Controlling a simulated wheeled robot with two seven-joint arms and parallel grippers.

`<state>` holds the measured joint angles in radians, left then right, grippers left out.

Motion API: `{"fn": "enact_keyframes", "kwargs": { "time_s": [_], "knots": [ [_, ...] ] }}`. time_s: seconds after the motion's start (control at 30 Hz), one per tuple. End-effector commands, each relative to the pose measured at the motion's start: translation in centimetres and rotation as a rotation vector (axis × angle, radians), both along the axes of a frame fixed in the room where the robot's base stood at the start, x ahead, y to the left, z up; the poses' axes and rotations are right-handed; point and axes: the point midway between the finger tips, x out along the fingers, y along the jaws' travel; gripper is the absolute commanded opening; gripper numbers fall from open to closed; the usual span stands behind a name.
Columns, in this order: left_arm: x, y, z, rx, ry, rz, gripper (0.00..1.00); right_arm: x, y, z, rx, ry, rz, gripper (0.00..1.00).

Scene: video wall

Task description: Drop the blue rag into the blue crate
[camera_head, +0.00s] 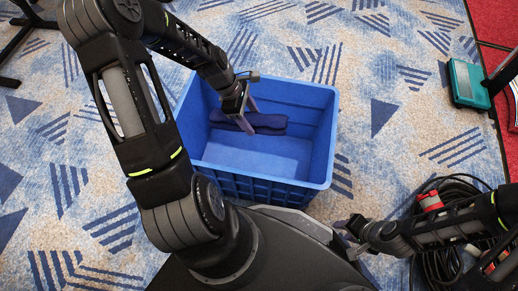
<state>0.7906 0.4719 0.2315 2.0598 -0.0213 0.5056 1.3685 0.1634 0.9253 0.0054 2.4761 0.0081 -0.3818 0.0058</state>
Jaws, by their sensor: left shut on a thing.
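The blue crate (316,140) stands on the carpet in the middle of the head view, its top open. The dark blue rag (268,121) shows as a folded strip inside the outline of the crate, near its far wall. My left gripper (243,117) reaches over the crate's left side and is shut on the rag near its left end. I cannot tell whether the rag touches the crate's floor. My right gripper (349,240) is low, just in front of the crate's near right corner, beside my base. Its fingers are small and partly hidden, so its opening is unclear.
A coil of black cables (440,262) lies on the floor at the lower right, near my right arm. A teal case (468,84) lies at the upper right beside a red carpet (492,22). Black stand legs show at the upper left. The patterned carpet left of the crate is clear.

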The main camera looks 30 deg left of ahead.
Motion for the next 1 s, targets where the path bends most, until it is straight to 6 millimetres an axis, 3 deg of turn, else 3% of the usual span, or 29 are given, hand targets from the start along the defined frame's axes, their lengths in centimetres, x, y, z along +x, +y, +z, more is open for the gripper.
{"fn": "enact_keyframes", "kwargs": {
  "time_s": [0.03, 0.07, 0.33, 0.67, 1.0],
  "knots": [
    [0.0, 0.0, 0.0, 0.0, 0.0, 0.0, 0.18, 0.0, 0.0, 0.0, 0.0, 0.0, 0.0, 0.36],
    [0.0, 0.0, 0.0, 0.0, 0.0, 0.0, 0.63, 0.0, 0.0, 0.0, 0.0, 0.0, 0.0, 0.36],
    [0.0, 0.0, 0.0, 0.0, 0.0, 0.0, 0.85, 0.0, 0.0, 0.0, 0.0, 0.001, 0.0, 0.36],
    [0.0, 0.1, 0.3, 0.0, 0.0, 0.0, 0.87, 0.0, 0.0, 0.2, 0.0, 0.001, 0.0, 0.36],
    [-0.6, 1.7, 4.7, 0.003, -0.002, 0.001, 0.87, -0.4, 0.0, 2.4, 0.002, 0.01, 0.006, 0.36]
  ]
}}
